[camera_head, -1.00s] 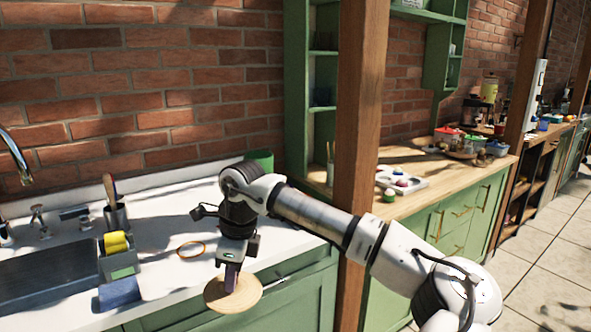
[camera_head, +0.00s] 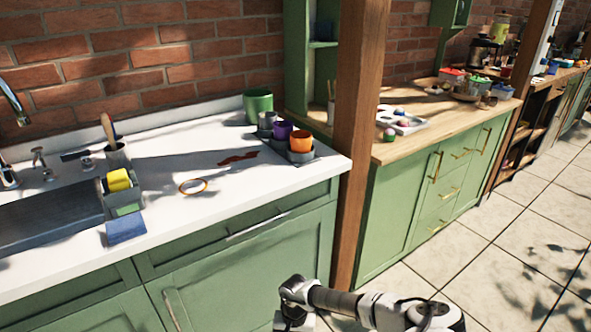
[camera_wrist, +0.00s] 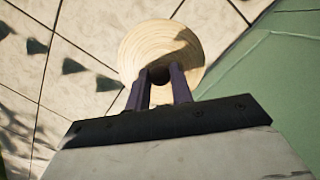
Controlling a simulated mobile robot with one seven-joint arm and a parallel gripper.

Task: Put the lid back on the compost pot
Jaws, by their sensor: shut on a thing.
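The round, light wooden lid (camera_wrist: 145,45) shows in the wrist view, partly shaded. My gripper (camera_wrist: 161,78) is shut on its dark knob, with a purple finger on each side. The lid hangs over the paved floor, beside a green cabinet front. In the head view my arm's end is at the bottom edge, in front of and below the counter; the fingers and lid are out of that view. A green pot (camera_head: 258,107), likely the compost pot, stands upright at the back of the white counter by the wall, well away from my gripper. Its top looks uncovered.
An orange ring (camera_head: 193,186) and a dark red strip (camera_head: 238,158) lie on the counter (camera_head: 165,160). A wooden post (camera_head: 358,130) rises at its right end.

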